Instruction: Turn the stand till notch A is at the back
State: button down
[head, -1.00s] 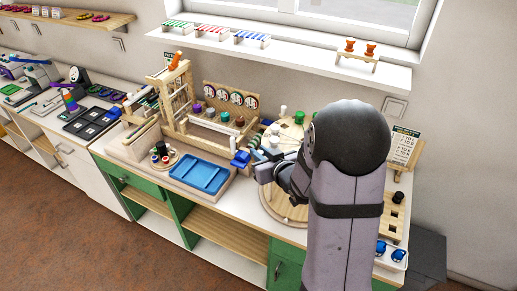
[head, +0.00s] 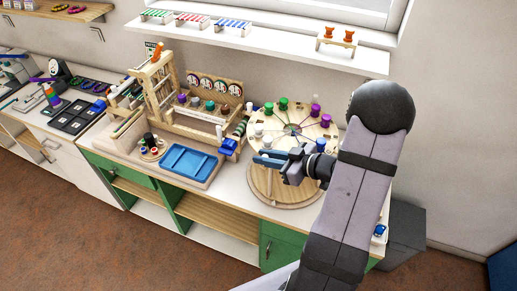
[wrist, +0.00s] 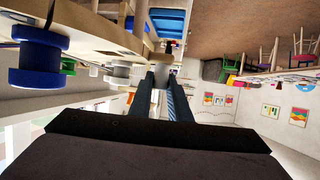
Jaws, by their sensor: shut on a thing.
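The round wooden stand (head: 262,180) is on the right part of the counter, its disc top ringed with bobbins. Two green bobbins (head: 283,103) are at the back, purple ones (head: 316,110) at the right and white ones (head: 258,130) at the left. My gripper (head: 262,158) is at the stand's front left edge. A blue bobbin (wrist: 38,78) shows close by at the left of that view. I cannot read any notch letter, and my arm hides part of the stand's right side.
A blue tray (head: 188,163) and a wooden rack (head: 160,85) with round dials stand left of the stand. A shelf (head: 270,42) with small striped stools runs above. The counter's front edge is near the stand's base.

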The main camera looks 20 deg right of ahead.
jog(key=s+d+n+g+y+b, duration=0.1)
jog(key=s+d+n+g+y, duration=0.2)
jog(key=d, duration=0.3)
jog(key=s+d+n+g+y+b, duration=0.2)
jog(key=s+d+n+g+y, duration=0.1)
jog(key=d+n+g, duration=0.3)
jog(key=shift+s+d+n, duration=0.25)
jog(key=shift+s+n, duration=0.05)
jog(key=shift+s, duration=0.6)
jog(key=shift+g, duration=0.3)
jog(key=c, duration=1.7)
grip_release()
jog(key=shift+o, duration=0.2)
jog(key=shift+b, duration=0.3)
notch_tip(320, 180, up, 10)
jog(key=p, duration=0.5)
jog(key=shift+p, duration=0.3)
